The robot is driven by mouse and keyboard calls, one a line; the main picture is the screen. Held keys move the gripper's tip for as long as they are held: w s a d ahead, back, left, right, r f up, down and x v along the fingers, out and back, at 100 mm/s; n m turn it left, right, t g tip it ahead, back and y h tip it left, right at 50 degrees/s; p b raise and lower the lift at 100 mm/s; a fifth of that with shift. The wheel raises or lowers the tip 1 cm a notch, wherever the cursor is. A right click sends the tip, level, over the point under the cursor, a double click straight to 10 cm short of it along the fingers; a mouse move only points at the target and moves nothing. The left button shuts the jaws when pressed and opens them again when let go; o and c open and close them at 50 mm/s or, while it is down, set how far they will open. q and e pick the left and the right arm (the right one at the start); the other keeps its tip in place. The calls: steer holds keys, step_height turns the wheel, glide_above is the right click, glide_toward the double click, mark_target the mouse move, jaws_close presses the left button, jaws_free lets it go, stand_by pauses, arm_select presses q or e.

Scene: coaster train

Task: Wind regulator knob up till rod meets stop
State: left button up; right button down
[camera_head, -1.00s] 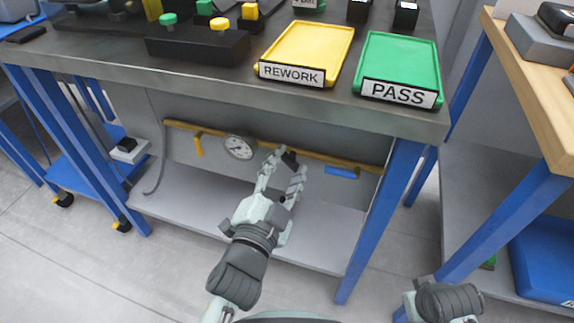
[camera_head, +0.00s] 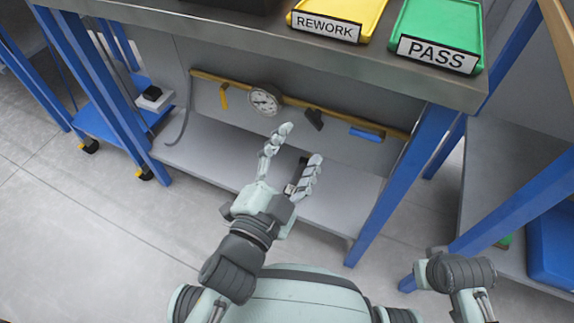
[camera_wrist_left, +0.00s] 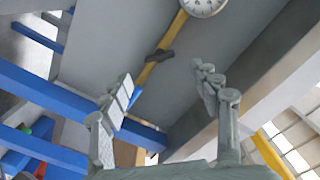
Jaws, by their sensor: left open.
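The black regulator knob (camera_head: 314,118) sits on the yellow pipe (camera_head: 345,121) under the bench, right of a round dial gauge (camera_head: 263,101). In the left wrist view the knob (camera_wrist_left: 158,54) shows beyond the fingers, with the gauge (camera_wrist_left: 203,5) at the top edge. My left gripper (camera_head: 301,145) is open and empty, its fingers spread below and in front of the knob, apart from it. I cannot make out a rod or a stop. My right gripper is out of view; only part of my right arm shows at lower right.
A yellow lever (camera_head: 223,95) hangs from the pipe at left and a blue handle (camera_head: 366,134) is at right. The bench edge (camera_head: 300,58) overhangs the pipe. A blue leg (camera_head: 402,185) stands at right. The lower shelf (camera_head: 215,160) is largely bare.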

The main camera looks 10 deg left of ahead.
arm_select(q)
steer(key=v, duration=0.5)
steer(key=shift+s+a, duration=0.1)
stand_by(0.3)
